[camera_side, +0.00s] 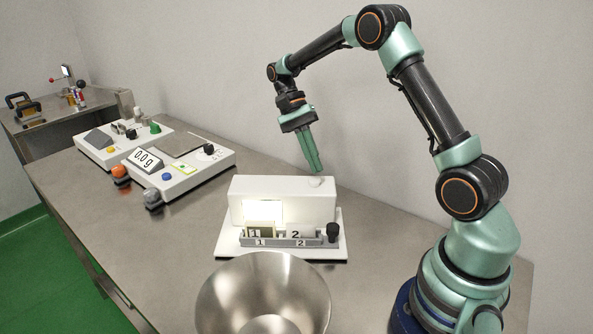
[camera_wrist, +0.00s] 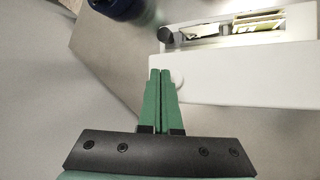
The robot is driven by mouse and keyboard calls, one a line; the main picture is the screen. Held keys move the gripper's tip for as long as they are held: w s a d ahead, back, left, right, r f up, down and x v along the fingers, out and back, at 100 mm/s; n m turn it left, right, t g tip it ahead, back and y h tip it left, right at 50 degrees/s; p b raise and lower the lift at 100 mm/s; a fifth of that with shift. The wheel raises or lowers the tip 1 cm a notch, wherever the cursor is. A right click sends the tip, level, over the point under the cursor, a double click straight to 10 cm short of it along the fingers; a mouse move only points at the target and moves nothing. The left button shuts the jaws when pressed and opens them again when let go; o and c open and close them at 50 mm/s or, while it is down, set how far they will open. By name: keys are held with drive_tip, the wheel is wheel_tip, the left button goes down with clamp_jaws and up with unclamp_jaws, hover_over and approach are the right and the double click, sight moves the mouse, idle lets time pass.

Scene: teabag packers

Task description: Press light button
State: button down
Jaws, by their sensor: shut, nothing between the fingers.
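The light button looks to be the small white round knob (camera_side: 315,182) on the top right end of the white box (camera_side: 290,198). My gripper (camera_side: 318,170) is shut and empty, its green fingers pointing down just above the knob. A small gap or light touch cannot be told apart. In the wrist view the shut fingertips (camera_wrist: 160,73) lie just left of the knob (camera_wrist: 177,80), partly over its edge. A bright lit panel (camera_side: 263,208) glows on the left of the box's front.
A grey rack with slots 1 and 2 (camera_side: 280,241) holds cards before the box, beside a black knob (camera_side: 333,232). A steel bowl (camera_side: 262,300) stands in front. A scale (camera_side: 180,168) stands at left. Bare table lies between scale and box.

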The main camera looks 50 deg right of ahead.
sight(312, 179)
drive_tip(key=shift+r, duration=2.3)
drive_tip(key=s+a+r+n+t+h, duration=0.2)
drive_tip(key=s+a+r+n+t, duration=0.3)
drive_tip(key=a+n+t, duration=0.5)
drive_tip(key=s+n+t, duration=0.2)
drive_tip(key=n, duration=0.1)
drive_tip(key=shift+s+a+r+t, duration=0.2)
drive_tip(key=shift+s+r+t, duration=0.05)
drive_tip(key=shift+r+t, duration=0.15)
